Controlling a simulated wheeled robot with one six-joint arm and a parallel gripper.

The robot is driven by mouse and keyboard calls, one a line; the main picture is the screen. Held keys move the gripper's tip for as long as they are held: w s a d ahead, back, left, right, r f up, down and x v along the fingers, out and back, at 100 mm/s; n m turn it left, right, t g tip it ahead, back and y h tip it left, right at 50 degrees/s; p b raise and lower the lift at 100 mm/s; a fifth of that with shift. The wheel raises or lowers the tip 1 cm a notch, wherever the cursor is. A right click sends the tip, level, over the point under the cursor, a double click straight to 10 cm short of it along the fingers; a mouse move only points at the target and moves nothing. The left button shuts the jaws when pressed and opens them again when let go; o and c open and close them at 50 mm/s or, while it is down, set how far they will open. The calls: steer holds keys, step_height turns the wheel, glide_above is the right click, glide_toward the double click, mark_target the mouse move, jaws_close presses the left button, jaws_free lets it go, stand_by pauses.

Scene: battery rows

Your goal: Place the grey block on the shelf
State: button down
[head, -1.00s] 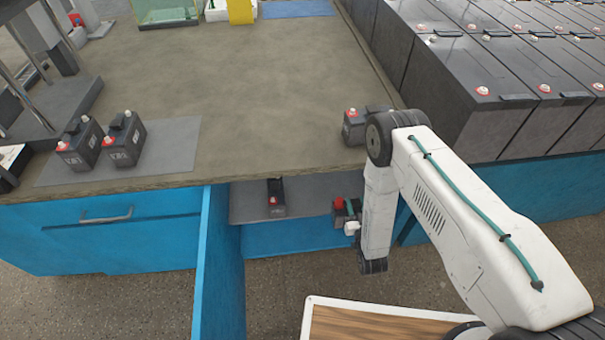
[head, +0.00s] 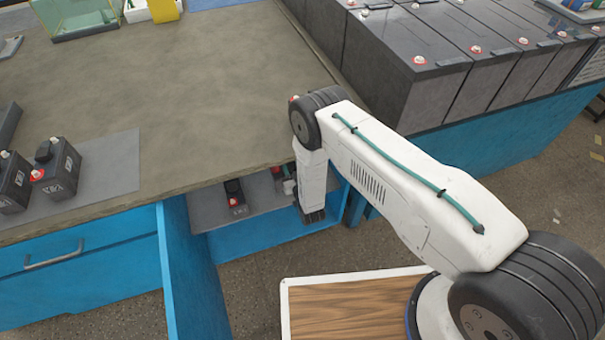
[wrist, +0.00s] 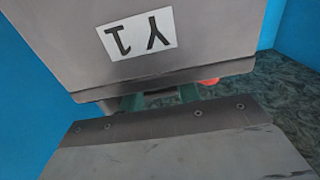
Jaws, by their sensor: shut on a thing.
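The grey block (wrist: 150,45), a boxy battery with an upside-down "Y1" label, fills the upper part of the wrist view. My gripper (wrist: 160,97) is shut on it; its green fingertips show at the block's lower edge. In the head view my gripper (head: 290,187) is mostly hidden behind my white arm, and only a small part of the block shows beside it. The grey shelf (head: 208,208) lies under the tabletop in the blue cabinet. The gripper is at the shelf's right part; I cannot tell whether the block touches it.
A dark battery (head: 236,197) with a red cap stands on the shelf, left of my gripper. A blue panel (head: 190,260) bounds the shelf on the left. Batteries stand on a grey mat (head: 110,175) on the tabletop (head: 200,90). Large batteries (head: 400,75) stand at right.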

steer(key=shift+w+a, duration=1.3)
steer(key=shift+w, duration=0.1)
steer(key=shift+f, duration=1.85)
steer(key=c, duration=1)
jaws_free()
steer(key=shift+f, duration=0.2)
steer(key=shift+r, duration=0.15)
steer(key=v, duration=1.2)
steer(key=shift+s, duration=0.1)
